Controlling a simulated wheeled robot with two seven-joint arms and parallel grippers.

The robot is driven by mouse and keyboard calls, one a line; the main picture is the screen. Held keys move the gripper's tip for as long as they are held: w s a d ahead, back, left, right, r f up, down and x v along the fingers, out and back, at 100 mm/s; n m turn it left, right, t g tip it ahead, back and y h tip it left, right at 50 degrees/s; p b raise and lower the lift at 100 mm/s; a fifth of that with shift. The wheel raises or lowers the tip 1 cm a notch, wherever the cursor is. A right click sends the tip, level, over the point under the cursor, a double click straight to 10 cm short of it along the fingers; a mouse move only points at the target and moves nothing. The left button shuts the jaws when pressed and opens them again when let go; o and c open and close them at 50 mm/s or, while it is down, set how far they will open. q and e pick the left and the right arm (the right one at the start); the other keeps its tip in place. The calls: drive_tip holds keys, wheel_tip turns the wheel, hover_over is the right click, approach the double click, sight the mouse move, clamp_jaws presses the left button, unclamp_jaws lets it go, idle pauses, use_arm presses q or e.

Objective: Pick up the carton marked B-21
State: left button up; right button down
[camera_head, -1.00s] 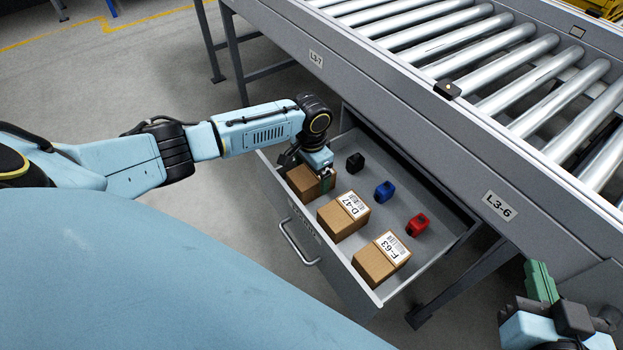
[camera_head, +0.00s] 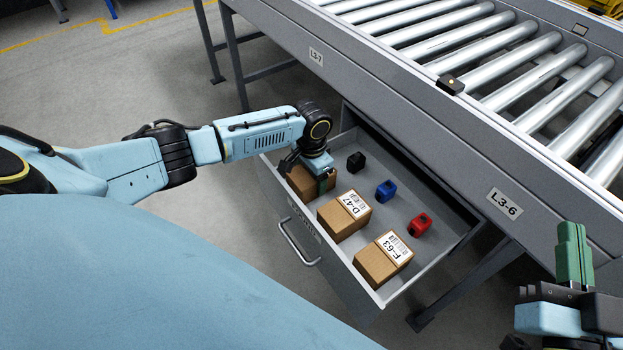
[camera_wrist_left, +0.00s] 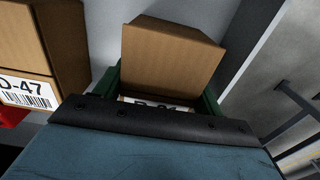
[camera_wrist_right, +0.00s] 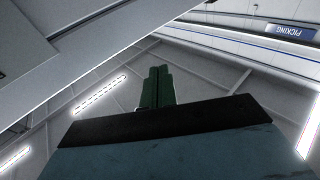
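A brown carton (camera_head: 303,184) stands at the left end of the open drawer. My left gripper (camera_head: 316,178) points down over it. In the left wrist view the carton (camera_wrist_left: 170,55) sits between the two green fingers, which lie against its opposite sides with no clear gap. Its label (camera_wrist_left: 155,103) is mostly covered by the gripper, and its marking is only partly visible. The carton appears still in the drawer. My right gripper (camera_head: 574,250) is shut and empty at the lower right, pointing upward; its fingers (camera_wrist_right: 158,86) are together in the right wrist view.
Cartons D-47 (camera_head: 343,218) and F-63 (camera_head: 382,262) stand beside it in the drawer (camera_head: 435,235). Behind them lie a black (camera_head: 356,161), a blue (camera_head: 386,190) and a red block (camera_head: 419,224). A roller conveyor (camera_head: 480,50) rises behind the drawer.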

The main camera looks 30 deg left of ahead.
use_arm(q)
drive_tip(key=c, duration=0.6)
drive_tip(key=shift+o, duration=0.2)
drive_tip(key=shift+r, duration=0.15)
